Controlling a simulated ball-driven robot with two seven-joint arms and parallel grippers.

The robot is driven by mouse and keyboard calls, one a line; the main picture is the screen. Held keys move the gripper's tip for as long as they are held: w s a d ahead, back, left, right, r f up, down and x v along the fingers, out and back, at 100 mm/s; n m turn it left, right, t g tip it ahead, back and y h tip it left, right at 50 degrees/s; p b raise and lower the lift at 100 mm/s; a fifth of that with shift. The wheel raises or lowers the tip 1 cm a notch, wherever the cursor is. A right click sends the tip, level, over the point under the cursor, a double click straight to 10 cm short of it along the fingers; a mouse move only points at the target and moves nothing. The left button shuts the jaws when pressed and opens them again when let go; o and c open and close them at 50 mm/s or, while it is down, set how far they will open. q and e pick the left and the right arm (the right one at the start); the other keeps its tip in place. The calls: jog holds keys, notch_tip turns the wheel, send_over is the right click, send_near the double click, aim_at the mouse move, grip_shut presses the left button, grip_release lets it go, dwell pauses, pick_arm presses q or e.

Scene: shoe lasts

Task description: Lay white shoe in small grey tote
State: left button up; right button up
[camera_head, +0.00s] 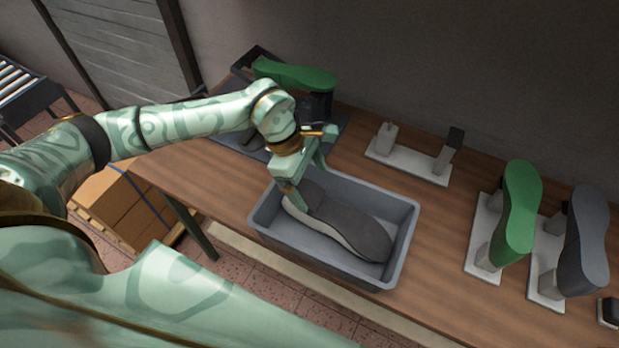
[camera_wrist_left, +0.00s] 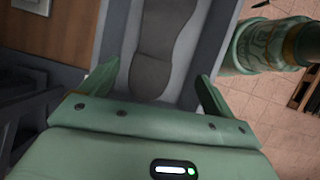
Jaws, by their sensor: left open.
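The small grey tote (camera_head: 404,240) stands on the wooden table, and its wall also shows in the left wrist view (camera_wrist_left: 205,50). A shoe lies lengthwise inside it, sole up: the white shoe (camera_head: 352,226) shows a dark grey sole and a pale side along its lower left edge. In the left wrist view the shoe (camera_wrist_left: 152,50) runs away between the fingers. My left gripper (camera_head: 311,186) is open over the shoe's left end, its fingers apart (camera_wrist_left: 157,82). I cannot tell whether they touch the shoe. My right gripper is out of view.
A green shoe (camera_head: 295,75) sits on a stand behind my left wrist. An empty white stand (camera_head: 410,162) is behind the tote. A green shoe (camera_head: 519,210) and a grey shoe (camera_head: 582,245) sit on stands at the right. Cardboard boxes (camera_head: 125,205) stand below the table.

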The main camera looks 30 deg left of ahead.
pick_arm(q)
jog(key=v, duration=1.6)
jog(key=shift+a+r, duration=0.1)
